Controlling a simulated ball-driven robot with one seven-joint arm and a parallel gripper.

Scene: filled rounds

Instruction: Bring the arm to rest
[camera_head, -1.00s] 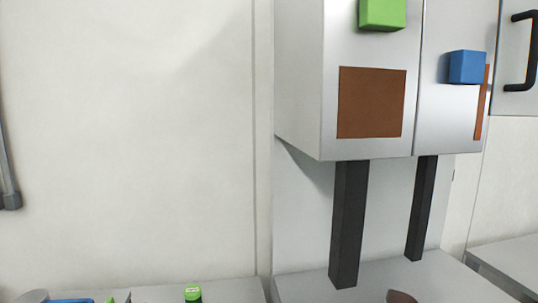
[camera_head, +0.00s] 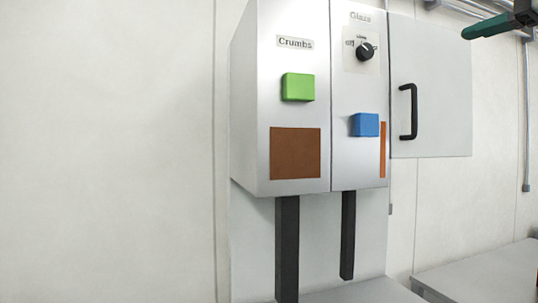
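I cannot make out my gripper or its fingertips in the head view, so whether it is open or shut does not show. No part that I can be sure is my arm is visible.
A grey dispenser cabinet (camera_head: 250,120) has a green button (camera_head: 298,87), a blue button (camera_head: 365,125) and a black knob (camera_head: 365,52). Its door (camera_head: 440,90) juts right. A dark green object (camera_head: 492,25), unclear what, enters at upper right. A grey counter (camera_head: 490,275) lies lower right.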

